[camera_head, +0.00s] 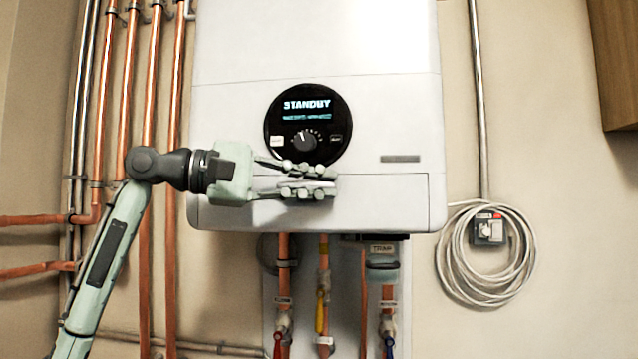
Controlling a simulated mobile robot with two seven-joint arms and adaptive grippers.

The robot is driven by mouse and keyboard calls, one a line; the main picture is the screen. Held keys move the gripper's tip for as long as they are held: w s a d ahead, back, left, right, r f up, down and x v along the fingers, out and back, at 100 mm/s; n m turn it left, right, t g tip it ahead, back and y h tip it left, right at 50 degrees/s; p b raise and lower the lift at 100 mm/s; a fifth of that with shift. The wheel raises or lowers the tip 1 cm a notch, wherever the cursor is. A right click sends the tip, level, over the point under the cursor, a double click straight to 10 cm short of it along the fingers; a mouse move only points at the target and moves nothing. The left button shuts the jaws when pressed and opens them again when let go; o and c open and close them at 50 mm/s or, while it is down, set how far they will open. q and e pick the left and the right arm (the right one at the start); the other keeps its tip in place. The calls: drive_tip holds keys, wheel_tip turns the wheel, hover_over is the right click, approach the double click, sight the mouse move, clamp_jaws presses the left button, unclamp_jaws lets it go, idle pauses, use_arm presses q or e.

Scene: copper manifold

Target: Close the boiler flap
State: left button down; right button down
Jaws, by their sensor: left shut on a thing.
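The white boiler (230,125) hangs on the wall. Its flap (390,205) is the wide panel along the bottom front, under the round display. The flap looks upright and about flush with the front; a small gap cannot be told from this angle. My left gripper (325,182) reaches in from the left at the flap's top edge. One finger is above and one below, shut on a thin light part of the flap there, mostly hidden by the fingers. My right gripper is not in view.
A round black display (308,105) with a knob reads STANDBY just above my fingers. Copper pipes (140,80) run up the wall at the left. Pipes and coloured valves (320,312) hang below the boiler. A coiled cable (460,275) and a wooden cabinet (615,60) are at the right.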

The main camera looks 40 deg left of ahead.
use_arm(q)
drive_tip(key=shift+f, duration=0.25)
drive_tip(key=c, duration=1.6)
unclamp_jaws()
drive_tip(key=shift+w+a, duration=0.1)
drive_tip(key=shift+c, duration=0.2)
drive_tip(key=shift+s+a+r, duration=0.15)
drive_tip(key=shift+s+r, duration=0.05)
drive_tip(key=shift+s, duration=0.1)
drive_tip(key=f+v, duration=0.1)
drive_tip(key=v, duration=1)
drive_tip(key=shift+s+r, duration=0.15)
drive_tip(key=shift+r, duration=0.35)
